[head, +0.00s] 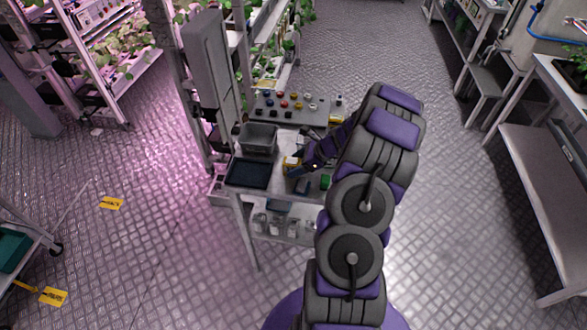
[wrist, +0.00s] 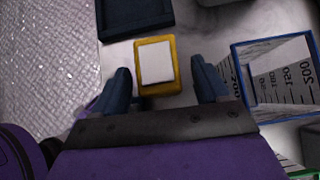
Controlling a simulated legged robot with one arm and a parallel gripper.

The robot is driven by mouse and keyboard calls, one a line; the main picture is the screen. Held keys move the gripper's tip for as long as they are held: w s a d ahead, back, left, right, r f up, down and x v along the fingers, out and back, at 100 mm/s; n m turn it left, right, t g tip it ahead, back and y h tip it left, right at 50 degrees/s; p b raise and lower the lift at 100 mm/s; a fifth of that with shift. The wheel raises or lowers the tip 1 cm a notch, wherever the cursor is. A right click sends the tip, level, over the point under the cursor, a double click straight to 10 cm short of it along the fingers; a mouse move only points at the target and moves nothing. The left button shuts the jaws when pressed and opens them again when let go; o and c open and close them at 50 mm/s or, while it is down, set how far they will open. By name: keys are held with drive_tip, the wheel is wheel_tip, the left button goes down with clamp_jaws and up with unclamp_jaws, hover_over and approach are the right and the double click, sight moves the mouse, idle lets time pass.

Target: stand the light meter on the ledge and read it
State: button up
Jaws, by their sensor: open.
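A yellow-edged block with a blank white face (wrist: 154,63), which looks like the light meter, lies on the pale worktop in the wrist view. My gripper (wrist: 160,78) is open, with its blue fingers on either side of the block and a gap at each side. In the head view the yellow block (head: 291,163) shows beside my gripper (head: 298,168) on the cart top; my arm partly covers that area. No reading is visible on its face. I cannot tell for certain which surface is the ledge; a raised grey shelf (head: 322,116) runs along the cart's back.
A dark tray (head: 248,173) and a grey bin (head: 258,138) stand left of the block. A blue-rimmed container with scale marks (wrist: 238,75) stands close to my right finger. Several coloured caps sit on the back shelf. Open floor (head: 455,200) lies right of the cart.

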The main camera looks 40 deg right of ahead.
drive_tip(key=x, duration=0.2)
drive_tip(key=shift+w+a+f, duration=0.15)
drive_tip(key=shift+w+a, duration=0.1)
drive_tip(key=shift+a, duration=0.1)
drive_tip(key=shift+s+d, duration=0.1)
drive_tip(key=shift+d, duration=0.4)
drive_tip(key=c, duration=0.4)
drive_tip(key=shift+a, duration=0.35)
drive_tip(key=c, duration=0.6)
drive_tip(key=shift+c, duration=1.2)
drive_tip(key=shift+d, duration=0.1)
drive_tip(key=shift+d, duration=0.1)
